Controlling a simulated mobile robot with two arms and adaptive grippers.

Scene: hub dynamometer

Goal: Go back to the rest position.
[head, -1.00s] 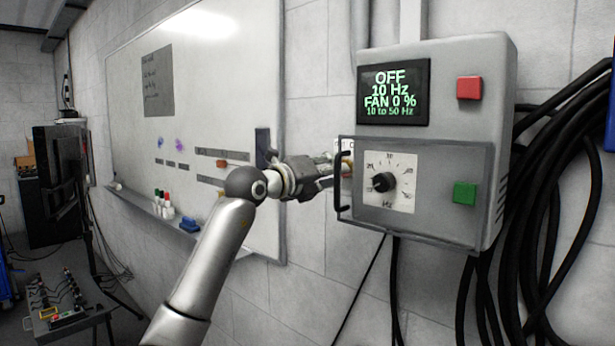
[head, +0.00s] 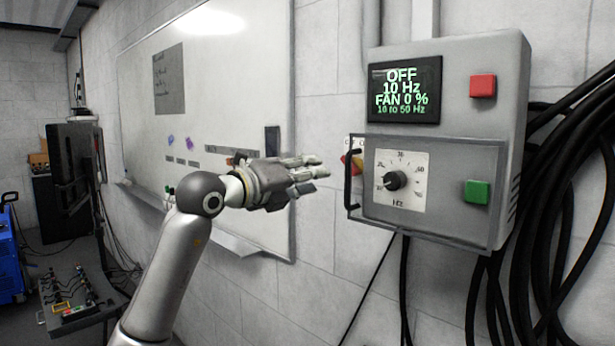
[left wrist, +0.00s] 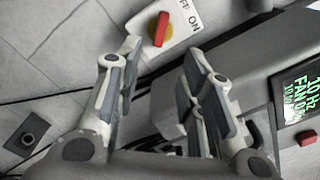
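My left gripper (head: 312,174) is left of the grey control box (head: 455,60), apart from it and in front of the whiteboard. In the left wrist view its two fingers (left wrist: 162,75) are spread apart with nothing between them. The box display (head: 404,90) reads OFF, 10 Hz, FAN 0 %. A clear cover with a black handle (head: 351,183) lies over the dial (head: 394,181). A red and yellow rotary switch shows behind the fingertips, and in the left wrist view the switch (left wrist: 161,29) sits on a white OFF/ON plate. My right gripper is not in view.
A red button (head: 483,86) and a green button (head: 477,191) are on the box. Black cables (head: 560,200) hang at the right. The whiteboard (head: 225,90) is on the left wall. A bench with small parts (head: 75,295) and a blue machine (head: 8,260) stand lower left.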

